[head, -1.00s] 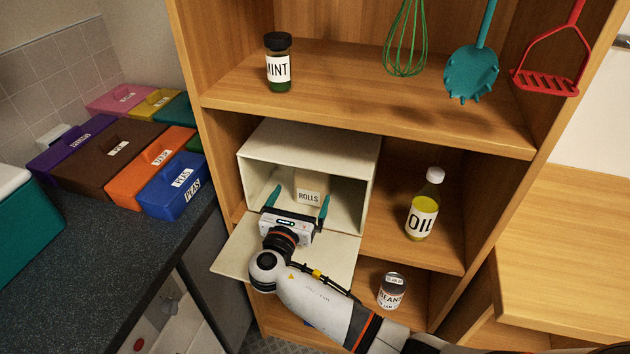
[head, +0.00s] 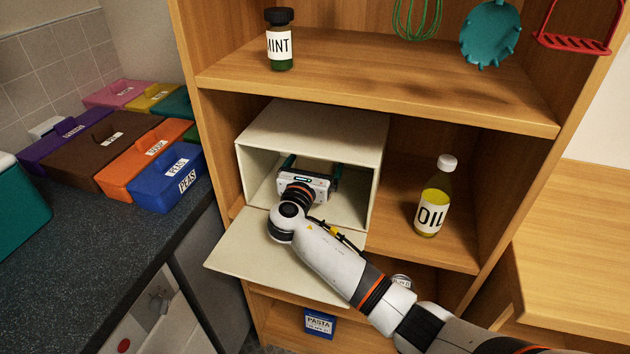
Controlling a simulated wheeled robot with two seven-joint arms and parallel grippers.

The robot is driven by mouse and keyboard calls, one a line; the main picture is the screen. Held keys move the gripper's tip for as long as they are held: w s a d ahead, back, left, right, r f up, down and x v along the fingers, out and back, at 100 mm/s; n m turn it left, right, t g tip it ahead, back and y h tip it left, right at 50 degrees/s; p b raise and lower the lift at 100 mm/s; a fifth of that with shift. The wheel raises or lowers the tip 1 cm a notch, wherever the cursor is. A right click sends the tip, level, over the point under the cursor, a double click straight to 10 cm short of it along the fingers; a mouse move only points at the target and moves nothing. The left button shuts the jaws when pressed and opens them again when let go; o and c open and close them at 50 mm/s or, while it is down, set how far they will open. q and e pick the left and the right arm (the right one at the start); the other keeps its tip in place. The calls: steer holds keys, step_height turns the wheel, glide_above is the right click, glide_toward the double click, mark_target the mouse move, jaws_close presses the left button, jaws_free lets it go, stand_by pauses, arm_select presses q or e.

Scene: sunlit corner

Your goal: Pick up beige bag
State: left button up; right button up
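The beige bag, labelled ROLLS in the earlier head view, is now hidden behind my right gripper (head: 313,168). That gripper reaches into the open cream bread box (head: 320,125) on the middle shelf. Its two teal fingers are spread wide, one on each side. The box's front flap (head: 245,258) is folded down under my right arm. My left gripper is not in view.
An oil bottle (head: 433,200) stands right of the box. A mint jar (head: 280,45) stands on the shelf above. A PASTA packet (head: 319,323) is below. Lidded coloured boxes (head: 170,178) sit on the dark counter at left. Utensils hang at top right.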

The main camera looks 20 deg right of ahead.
steer(key=c, duration=1)
steer(key=shift+c, duration=0.2)
steer(key=shift+r, duration=0.15)
